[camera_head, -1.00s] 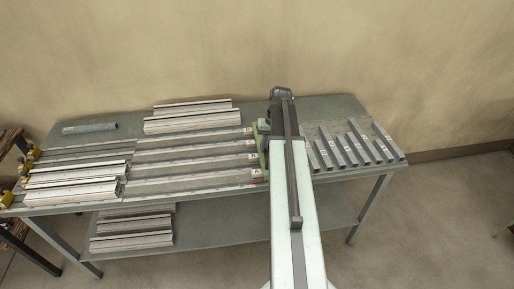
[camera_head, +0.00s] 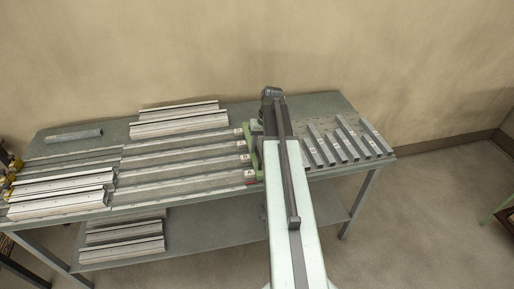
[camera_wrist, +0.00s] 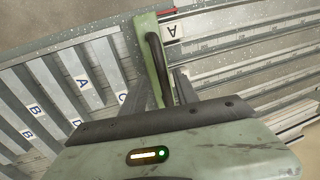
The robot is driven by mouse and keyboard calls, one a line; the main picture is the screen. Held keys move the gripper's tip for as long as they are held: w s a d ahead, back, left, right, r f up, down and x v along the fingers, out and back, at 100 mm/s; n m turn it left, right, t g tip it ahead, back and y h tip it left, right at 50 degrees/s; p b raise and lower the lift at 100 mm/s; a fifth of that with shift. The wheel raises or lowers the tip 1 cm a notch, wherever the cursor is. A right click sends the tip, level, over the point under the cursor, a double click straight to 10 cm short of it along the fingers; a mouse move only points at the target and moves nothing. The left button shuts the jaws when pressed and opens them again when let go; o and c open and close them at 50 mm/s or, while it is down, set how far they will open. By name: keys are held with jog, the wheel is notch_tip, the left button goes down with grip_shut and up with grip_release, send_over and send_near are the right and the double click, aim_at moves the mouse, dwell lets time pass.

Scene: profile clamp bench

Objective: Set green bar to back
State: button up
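The green bar (camera_wrist: 148,55) runs across the bench between the labelled long rails and the short profiles, with a dark curved handle (camera_wrist: 157,62) on it. In the head view the green bar (camera_head: 252,138) shows only in part beside my arm, which hides the rest. My gripper (camera_wrist: 158,78) is at the handle in the wrist view. Its two grey fingers stand apart, one on each side of the handle, with gaps visible. I cannot tell whether either finger touches it. The gripper itself is hidden behind my arm in the head view.
Long rails (camera_head: 185,165) lie left of the bar, and short labelled profiles (camera_head: 345,140) lie right. Stacked profiles (camera_head: 180,122) and a loose grey piece (camera_head: 73,135) lie at the back left. A wall (camera_head: 300,45) stands behind the bench.

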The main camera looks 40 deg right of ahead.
notch_tip(320, 180, up, 8)
jog(key=d+p, duration=0.1)
jog(key=p, duration=0.6)
jog(key=shift+s+d+p, duration=0.2)
jog(key=shift+s+p, duration=0.15)
jog(key=shift+p, duration=0.05)
jog(key=shift+f, duration=0.15)
